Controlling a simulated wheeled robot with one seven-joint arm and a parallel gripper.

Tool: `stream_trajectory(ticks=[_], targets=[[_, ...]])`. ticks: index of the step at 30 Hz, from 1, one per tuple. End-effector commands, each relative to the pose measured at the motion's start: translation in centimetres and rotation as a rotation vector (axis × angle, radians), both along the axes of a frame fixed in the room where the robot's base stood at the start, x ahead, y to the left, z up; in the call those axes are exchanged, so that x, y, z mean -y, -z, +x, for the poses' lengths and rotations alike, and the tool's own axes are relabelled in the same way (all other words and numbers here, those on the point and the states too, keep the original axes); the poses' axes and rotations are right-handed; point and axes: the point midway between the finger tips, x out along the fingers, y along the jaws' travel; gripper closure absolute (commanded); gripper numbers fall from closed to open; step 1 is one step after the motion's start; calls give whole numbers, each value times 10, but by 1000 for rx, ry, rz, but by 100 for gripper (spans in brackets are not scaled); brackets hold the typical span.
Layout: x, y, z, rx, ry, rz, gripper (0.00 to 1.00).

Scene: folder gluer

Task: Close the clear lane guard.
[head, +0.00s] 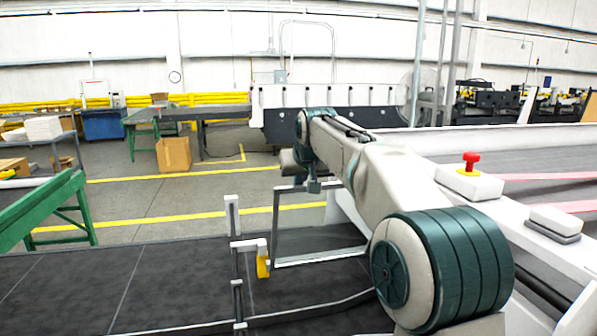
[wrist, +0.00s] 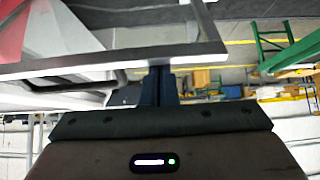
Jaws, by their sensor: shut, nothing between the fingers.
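The clear lane guard (head: 321,258) is a see-through panel in a grey metal frame. In the head view it stands up from the machine's side, left of my arm, with its right part hidden behind the arm. My gripper (head: 314,186) is at the frame's upper edge, shut and empty. In the wrist view the guard's frame bar (wrist: 110,62) crosses just beyond my shut fingers (wrist: 160,84). I cannot tell whether they touch it. A post (head: 235,222) with a yellow piece (head: 262,262) stands left of the guard.
A red button on a white box (head: 471,178) sits on the machine's rail at right, with a small white block (head: 555,222) nearer. A dark flat surface (head: 70,285) fills the front left. A green stand (head: 50,212) is at far left, with open floor behind.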

Motion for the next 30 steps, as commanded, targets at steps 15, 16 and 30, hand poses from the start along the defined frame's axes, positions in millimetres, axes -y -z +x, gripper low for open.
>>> stream_trajectory(ticks=[15,16,30], targets=[[1,2,-6,0,0,0,100],[1,2,-6,0,0,0,100],[6,19,-27,55,1,11,100]])
